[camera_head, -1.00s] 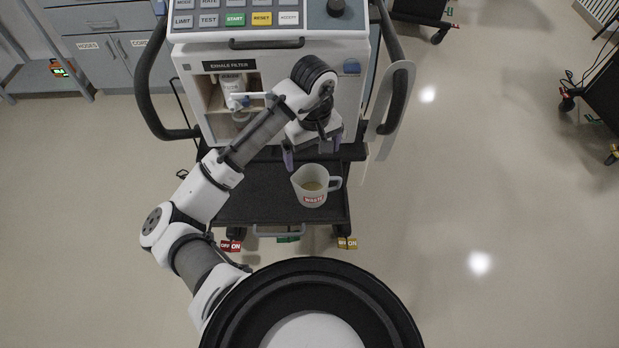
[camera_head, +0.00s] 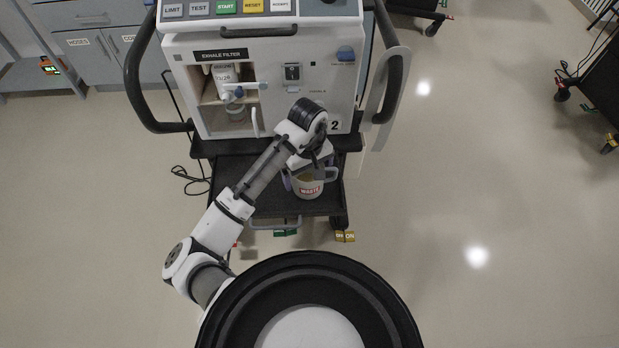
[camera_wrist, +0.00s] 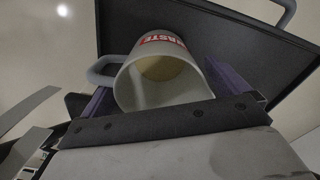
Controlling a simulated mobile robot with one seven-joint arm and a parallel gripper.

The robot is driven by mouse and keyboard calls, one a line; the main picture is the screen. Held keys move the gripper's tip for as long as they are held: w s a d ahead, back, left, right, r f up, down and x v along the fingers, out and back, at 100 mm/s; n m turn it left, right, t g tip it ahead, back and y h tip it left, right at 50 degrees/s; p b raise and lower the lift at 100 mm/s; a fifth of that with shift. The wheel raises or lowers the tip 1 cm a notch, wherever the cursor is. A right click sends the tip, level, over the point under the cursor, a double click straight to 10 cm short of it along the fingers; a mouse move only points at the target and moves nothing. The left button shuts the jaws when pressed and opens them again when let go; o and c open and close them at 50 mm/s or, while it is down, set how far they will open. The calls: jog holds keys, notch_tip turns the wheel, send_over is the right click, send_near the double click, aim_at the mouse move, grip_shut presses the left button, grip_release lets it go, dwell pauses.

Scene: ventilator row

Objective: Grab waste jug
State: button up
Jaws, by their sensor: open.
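The waste jug (camera_head: 309,187) is a pale cup-shaped jug with a handle and a red "WASTE" label. It stands on the black lower shelf (camera_head: 265,200) of the ventilator cart. My gripper (camera_head: 305,181) is over the jug, and its fingers are partly hidden by the wrist in the head view. In the wrist view the jug (camera_wrist: 165,75) lies between the two purple fingers of my gripper (camera_wrist: 178,88), which are open, one on each side. Yellowish liquid shows inside the jug. Its handle is at the left there, close to the left finger; I cannot tell whether they touch.
The ventilator (camera_head: 300,60) with its exhale filter bay (camera_head: 232,95) stands directly behind and above the shelf. Its black side handles (camera_head: 140,80) stick out. A yellow caster tag (camera_head: 345,237) is at the shelf's front. Open floor (camera_head: 470,190) lies to the right.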

jog(key=c, duration=1.1)
jog(key=shift+r, duration=0.1)
